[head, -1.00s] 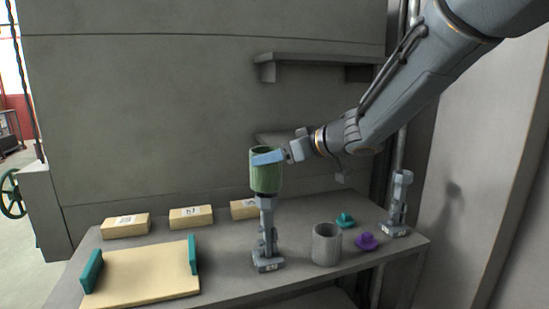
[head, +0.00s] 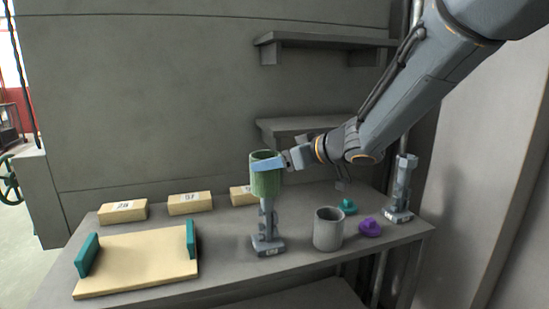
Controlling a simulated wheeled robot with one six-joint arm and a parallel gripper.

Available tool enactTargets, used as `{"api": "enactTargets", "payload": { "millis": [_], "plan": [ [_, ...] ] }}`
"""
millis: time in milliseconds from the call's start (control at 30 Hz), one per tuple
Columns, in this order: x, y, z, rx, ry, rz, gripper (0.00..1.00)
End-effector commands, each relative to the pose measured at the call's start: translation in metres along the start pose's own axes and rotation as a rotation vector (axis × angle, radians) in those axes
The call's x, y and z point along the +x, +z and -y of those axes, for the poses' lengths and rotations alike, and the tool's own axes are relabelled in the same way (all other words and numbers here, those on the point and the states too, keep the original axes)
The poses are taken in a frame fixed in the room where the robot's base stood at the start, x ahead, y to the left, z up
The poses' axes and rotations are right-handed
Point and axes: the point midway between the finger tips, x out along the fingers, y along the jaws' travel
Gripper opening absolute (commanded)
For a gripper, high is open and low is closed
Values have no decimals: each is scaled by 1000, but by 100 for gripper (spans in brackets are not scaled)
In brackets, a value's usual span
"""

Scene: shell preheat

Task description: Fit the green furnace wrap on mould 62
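The green furnace wrap (head: 267,182) is an open-topped green cylinder. My gripper (head: 267,165) is shut on it, with a blue finger across its upper side. The wrap is upright around the top of a grey mould (head: 268,222) standing on the bench, and hides that mould's upper part. The mould's lower stem and base show below the wrap. A second grey mould (head: 402,190) stands bare at the right end of the bench. Both bases carry small labels, too small to read.
A grey open cylinder (head: 328,230) stands just right of the near mould. A purple piece (head: 370,228) and a teal piece (head: 348,206) lie beyond it. A wooden board with teal end stops (head: 140,264) and several labelled tan blocks (head: 190,203) are left. Shelves (head: 330,40) are above.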

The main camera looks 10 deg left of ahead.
Motion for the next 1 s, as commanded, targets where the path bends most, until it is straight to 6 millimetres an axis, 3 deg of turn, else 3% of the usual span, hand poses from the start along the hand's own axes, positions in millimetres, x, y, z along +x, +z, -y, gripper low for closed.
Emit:
{"api": "enactTargets", "payload": {
  "millis": [1000],
  "plan": [
    [29,69,0,-1,-1,0,44]
  ]
}}
